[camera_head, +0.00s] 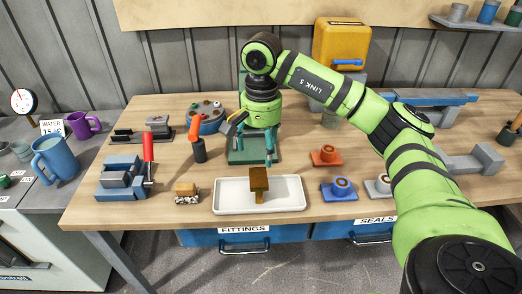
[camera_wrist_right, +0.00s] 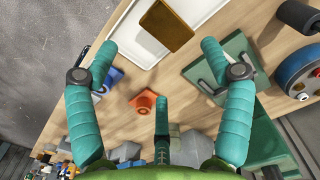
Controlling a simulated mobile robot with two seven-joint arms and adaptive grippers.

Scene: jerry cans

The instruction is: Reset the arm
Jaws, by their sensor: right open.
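My right arm (camera_head: 322,84) is green with dark bands and reaches in from the right, over the wooden workbench. My right gripper (camera_head: 255,151) points down above a green plate, behind the white tray. Its teal fingers are spread with nothing between them, and they also show wide apart in the right wrist view (camera_wrist_right: 158,50). A brown block (camera_head: 259,181) stands in the white tray (camera_head: 228,207), in front of the gripper and apart from it. My left gripper is not in view.
An orange fitting (camera_head: 326,156) and a blue fitting (camera_head: 339,189) lie right of the tray.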

